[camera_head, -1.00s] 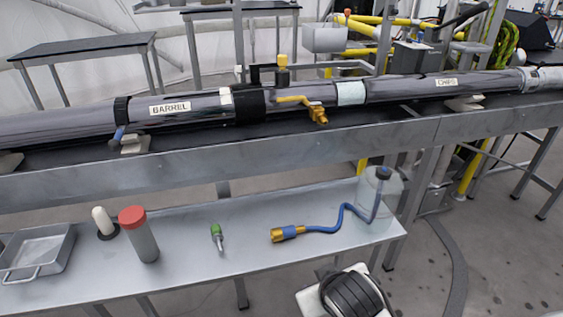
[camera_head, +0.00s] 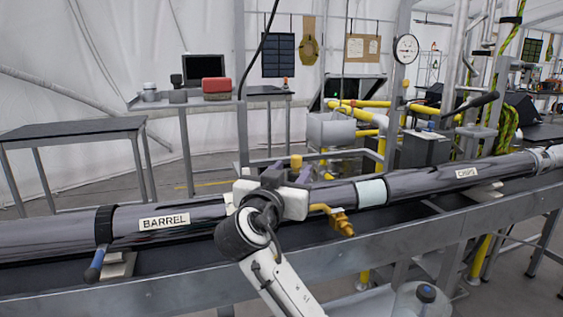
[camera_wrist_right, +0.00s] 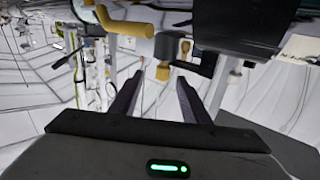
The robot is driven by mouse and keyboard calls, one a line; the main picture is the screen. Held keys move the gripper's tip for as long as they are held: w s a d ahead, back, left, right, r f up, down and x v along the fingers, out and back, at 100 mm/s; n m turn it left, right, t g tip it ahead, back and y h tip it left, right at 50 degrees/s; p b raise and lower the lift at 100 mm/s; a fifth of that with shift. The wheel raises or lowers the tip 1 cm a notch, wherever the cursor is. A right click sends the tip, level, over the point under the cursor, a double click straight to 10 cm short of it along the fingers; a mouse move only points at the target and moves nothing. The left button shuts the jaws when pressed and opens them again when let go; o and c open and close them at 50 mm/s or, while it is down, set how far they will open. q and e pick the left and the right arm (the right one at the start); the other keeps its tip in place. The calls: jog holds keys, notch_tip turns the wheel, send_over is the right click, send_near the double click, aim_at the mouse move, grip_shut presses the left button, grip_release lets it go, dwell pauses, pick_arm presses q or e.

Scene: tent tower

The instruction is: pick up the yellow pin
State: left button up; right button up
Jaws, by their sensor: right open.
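The yellow pin (camera_head: 296,162) stands up from the dark collar on the long grey barrel tube (camera_head: 175,222). My right gripper (camera_head: 287,174) is over the tube at the pin, its body hiding the collar and the pin's lower part in the head view. In the right wrist view the picture is upside down, and the yellow pin (camera_wrist_right: 163,72) shows beyond the tips of the two dark fingers, in line with the gap between them. The right gripper (camera_wrist_right: 158,88) is open and empty. My left gripper is not in view.
A thin dark bar (camera_head: 262,161) runs behind the tube. The tube rests on a long metal bench (camera_head: 450,252). Dark-topped tables (camera_head: 75,130) stand behind.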

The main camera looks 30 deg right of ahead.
aim_at(297, 162)
jog(key=x, duration=0.3)
jog(key=shift+w+d+r, duration=0.2)
jog(key=shift+w+d, duration=0.05)
jog(key=shift+w, duration=0.05)
jog(key=shift+w+d+p, duration=0.3)
jog(key=shift+w+d, duration=0.05)
jog(key=shift+d, duration=0.15)
jog(key=p+x, duration=0.1)
jog(key=x, duration=0.3)
jog(key=shift+w+r, duration=0.15)
jog(key=shift+w, duration=0.15)
jog(key=shift+w+d, duration=0.2)
jog(key=shift+d, duration=0.05)
jog(key=shift+w, duration=0.1)
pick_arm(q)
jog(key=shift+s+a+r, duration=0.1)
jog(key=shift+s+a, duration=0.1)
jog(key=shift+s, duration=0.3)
pick_arm(e)
grip_shut()
